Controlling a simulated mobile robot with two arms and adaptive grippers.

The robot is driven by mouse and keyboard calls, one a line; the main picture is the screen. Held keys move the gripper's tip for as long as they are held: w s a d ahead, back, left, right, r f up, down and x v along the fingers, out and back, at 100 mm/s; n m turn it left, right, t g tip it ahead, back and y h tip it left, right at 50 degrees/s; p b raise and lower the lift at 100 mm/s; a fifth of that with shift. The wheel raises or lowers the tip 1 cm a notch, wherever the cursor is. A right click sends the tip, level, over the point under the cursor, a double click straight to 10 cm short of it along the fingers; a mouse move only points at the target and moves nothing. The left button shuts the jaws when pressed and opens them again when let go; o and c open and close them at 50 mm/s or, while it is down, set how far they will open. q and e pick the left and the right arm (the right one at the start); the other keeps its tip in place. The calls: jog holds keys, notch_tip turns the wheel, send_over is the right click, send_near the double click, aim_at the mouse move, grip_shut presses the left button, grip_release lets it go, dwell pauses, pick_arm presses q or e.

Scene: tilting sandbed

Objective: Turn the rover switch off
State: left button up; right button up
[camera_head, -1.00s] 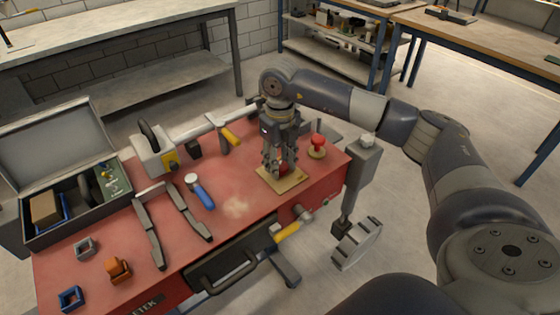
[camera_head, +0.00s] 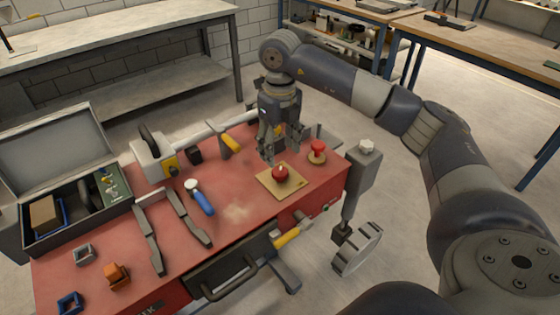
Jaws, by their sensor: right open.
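A round red knob (camera_head: 281,174) sits on a square tan plate (camera_head: 268,183) on the rover's red top (camera_head: 238,180). A second red knob (camera_head: 318,147) stands on a round tan base behind it to the right. I cannot tell from the picture which way the switch is set. My right gripper (camera_head: 283,148) points down just above and behind the nearer knob. Its fingers are apart and empty, and the knob is clear to see below them. My left gripper is not in view.
An open grey case (camera_head: 75,225) stands on the left of the rover top. A blue-handled tool (camera_head: 201,201), a black and grey tongs-like tool (camera_head: 150,240) and small blocks lie nearby. A grey post with a wheel (camera_head: 358,248) is at the right. Workbenches stand behind.

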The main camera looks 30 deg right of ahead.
notch_tip(320, 180, up, 5)
jog(key=shift+r, duration=0.1)
dwell(0.7)
